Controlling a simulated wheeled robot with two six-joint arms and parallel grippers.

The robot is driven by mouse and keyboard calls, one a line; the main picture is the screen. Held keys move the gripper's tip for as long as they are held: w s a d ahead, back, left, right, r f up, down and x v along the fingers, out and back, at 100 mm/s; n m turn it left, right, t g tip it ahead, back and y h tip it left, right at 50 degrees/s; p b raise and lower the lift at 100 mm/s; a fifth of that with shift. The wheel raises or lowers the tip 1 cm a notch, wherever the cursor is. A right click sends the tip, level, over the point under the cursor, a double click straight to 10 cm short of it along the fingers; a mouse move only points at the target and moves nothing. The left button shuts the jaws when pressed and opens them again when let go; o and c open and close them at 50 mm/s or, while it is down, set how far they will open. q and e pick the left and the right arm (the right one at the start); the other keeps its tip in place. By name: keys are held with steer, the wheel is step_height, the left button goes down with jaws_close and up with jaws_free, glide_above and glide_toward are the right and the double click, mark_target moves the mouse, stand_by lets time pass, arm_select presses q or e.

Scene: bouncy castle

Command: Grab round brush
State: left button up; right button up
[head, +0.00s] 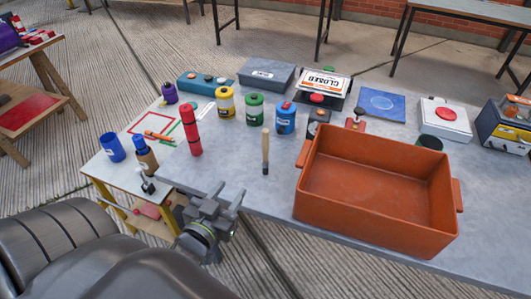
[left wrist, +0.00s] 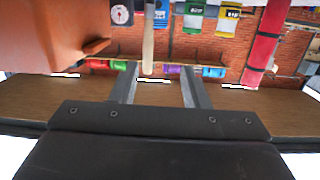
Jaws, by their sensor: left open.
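My left gripper (head: 215,197) is open and empty at the table's front edge. It is to the left of the brush and nearer me, apart from it. The left wrist view shows its two spread fingers (left wrist: 158,72). My right gripper is not in view.
A large orange bin (head: 375,245) stands close to the right of the brush. A red cylinder (head: 191,132) stands to the left. Yellow, green and blue pots (head: 254,107) stand behind. The grey table (head: 232,165) is clear between the red cylinder and the brush.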

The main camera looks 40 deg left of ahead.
arm_select(q)
steer(key=d+r+t, duration=0.1)
steer(key=p, duration=0.2)
glide_toward(264, 149)
steer(key=shift+m+t+h, duration=0.3)
steer(key=shift+h, duration=0.1)
steer(key=w, duration=0.2)
steer(key=w+a, duration=0.1)
steer(key=w, duration=0.2)
steer(key=shift+w+a+r, duration=0.15)
steer(key=shift+w+r, duration=0.1)
steer(key=shift+w+a+f+p, duration=0.1)
steer(key=shift+w+a+p, duration=0.05)
steer(key=shift+w, duration=0.75)
steer(key=shift+w+a+f+p, duration=0.15)
steer(key=shift+w+p, duration=0.05)
steer(key=shift+w, duration=0.75)
steer(key=shift+w+a+f+p, duration=0.1)
steer(key=shift+w+a+p, duration=0.05)
steer(key=shift+w, duration=0.75)
jaws_close()
